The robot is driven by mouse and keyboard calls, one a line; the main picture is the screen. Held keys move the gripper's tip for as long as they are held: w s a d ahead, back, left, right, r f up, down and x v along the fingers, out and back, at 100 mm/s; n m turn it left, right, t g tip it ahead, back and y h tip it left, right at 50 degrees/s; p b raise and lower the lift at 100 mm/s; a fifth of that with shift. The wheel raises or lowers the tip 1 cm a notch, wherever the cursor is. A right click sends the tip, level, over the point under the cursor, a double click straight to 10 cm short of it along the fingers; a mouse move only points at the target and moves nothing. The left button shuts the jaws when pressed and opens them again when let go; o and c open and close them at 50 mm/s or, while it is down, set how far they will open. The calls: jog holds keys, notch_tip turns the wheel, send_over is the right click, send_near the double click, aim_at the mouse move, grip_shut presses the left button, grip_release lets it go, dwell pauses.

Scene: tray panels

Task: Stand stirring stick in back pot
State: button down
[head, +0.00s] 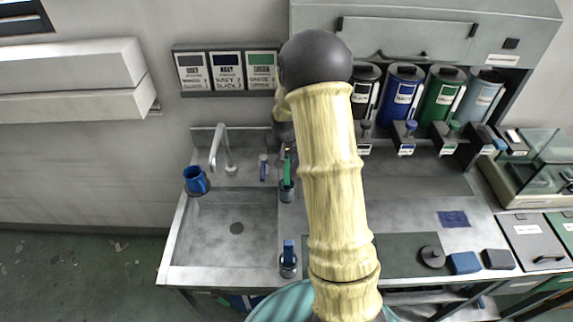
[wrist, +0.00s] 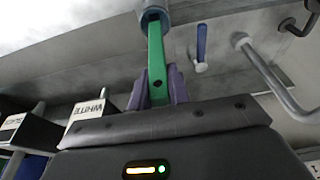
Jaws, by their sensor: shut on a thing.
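A green stirring stick (head: 287,170) stands about upright at the back pot (head: 287,194), right of the sink. My gripper (wrist: 157,88) is shut on the stick's end, with a purple finger on each side of the green stick (wrist: 156,55) in the wrist view. The far end of the stick meets the mouth of the grey back pot (wrist: 153,10); how deep it reaches I cannot tell. In the head view my arm hides most of the gripper.
A front pot (head: 288,268) holds a blue stick (head: 288,248). A blue-handled item (head: 263,168) and the tap (head: 224,155) stand to the left. A blue cup (head: 196,180) is at the sink's left edge. Dispensers (head: 402,92) line the back right.

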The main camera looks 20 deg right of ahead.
jog(key=shift+f+p, duration=0.55)
jog(key=shift+f, duration=1.3)
jog(key=shift+f, duration=0.1)
jog(key=shift+f, duration=0.15)
jog(key=c, duration=1.3)
grip_release()
jog(key=b, duration=0.3)
send_near(287, 165)
jog(key=shift+w+r, duration=0.25)
jog(key=shift+r, duration=0.15)
